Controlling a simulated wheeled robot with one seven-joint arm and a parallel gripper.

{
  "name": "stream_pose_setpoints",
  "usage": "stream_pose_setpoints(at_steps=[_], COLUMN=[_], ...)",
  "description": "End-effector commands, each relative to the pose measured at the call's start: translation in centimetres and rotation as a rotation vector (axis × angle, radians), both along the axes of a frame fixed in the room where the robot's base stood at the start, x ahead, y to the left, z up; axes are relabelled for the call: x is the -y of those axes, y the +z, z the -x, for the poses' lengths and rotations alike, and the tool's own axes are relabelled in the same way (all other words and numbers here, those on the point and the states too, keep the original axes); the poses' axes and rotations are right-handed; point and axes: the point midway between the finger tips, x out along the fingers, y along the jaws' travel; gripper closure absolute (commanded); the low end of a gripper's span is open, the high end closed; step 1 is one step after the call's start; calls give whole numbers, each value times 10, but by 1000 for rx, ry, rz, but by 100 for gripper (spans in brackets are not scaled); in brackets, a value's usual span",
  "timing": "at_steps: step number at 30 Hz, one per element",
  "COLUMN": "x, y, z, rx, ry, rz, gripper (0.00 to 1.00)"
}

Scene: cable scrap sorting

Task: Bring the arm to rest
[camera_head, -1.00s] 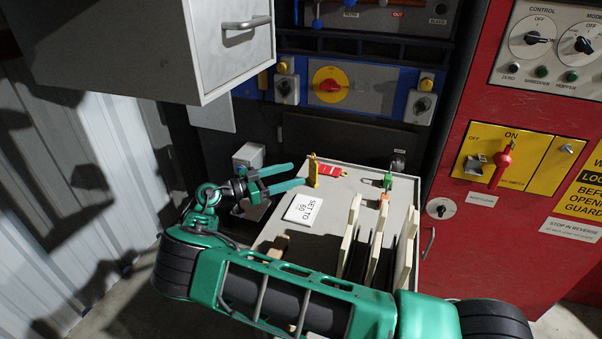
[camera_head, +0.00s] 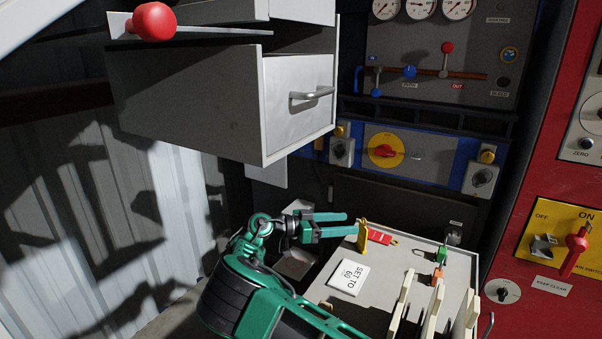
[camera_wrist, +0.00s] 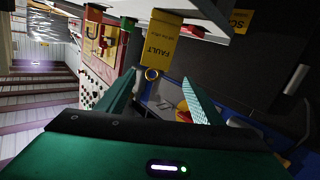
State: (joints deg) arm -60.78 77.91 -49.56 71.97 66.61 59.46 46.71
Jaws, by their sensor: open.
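My gripper (camera_head: 338,224) is open and empty. Its two green fingers point right, level with the left edge of the grey bench top (camera_head: 335,300). In the wrist view the fingers (camera_wrist: 165,100) stand apart with nothing between them. My green arm reaches up to it from the bottom of the head view. A yellow padlock-like tag (camera_head: 362,236) stands just right of the fingertips, and a red tag (camera_head: 380,237) lies beside it. I cannot tell whether the fingers touch the yellow piece.
A grey drawer cabinet (camera_head: 190,95) hangs above left of my gripper. A red cabinet (camera_head: 540,180) stands at right. Blue panels with a red knob (camera_head: 384,151) are behind.

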Motion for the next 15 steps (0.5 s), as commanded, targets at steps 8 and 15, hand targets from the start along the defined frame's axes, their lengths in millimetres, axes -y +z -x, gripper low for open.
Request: stream_pose_setpoints(at_steps=[8,15], x=[98,179], y=[30,44], z=[9,40], rx=[-186,-345], ry=[-126,-215], rz=[-160,-336], gripper=[39,39])
